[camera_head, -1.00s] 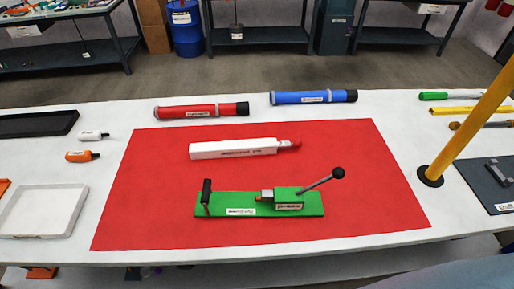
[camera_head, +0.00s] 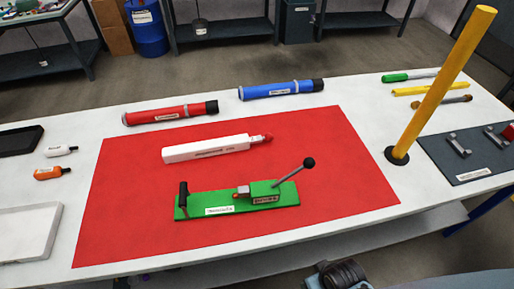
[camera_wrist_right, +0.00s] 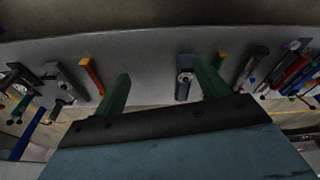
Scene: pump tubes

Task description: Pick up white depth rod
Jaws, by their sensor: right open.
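A long white bar with a red tip (camera_head: 206,149) lies on the red mat (camera_head: 130,205) in the head view, behind the green clamp fixture (camera_head: 222,203). It is the only white rod-like thing I see, and its label is too small to read. My right gripper (camera_wrist_right: 162,75) shows in the right wrist view with its two green fingers apart and nothing between them. It is away from the white bar, which I cannot make out in that view. My left gripper is in neither view.
A red tube (camera_head: 170,113) and a blue tube (camera_head: 281,90) lie behind the mat. A yellow post (camera_head: 438,90) stands upright at the right, near a dark plate (camera_head: 470,165). White and orange bottles and trays are at the left. The right part of the mat is clear.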

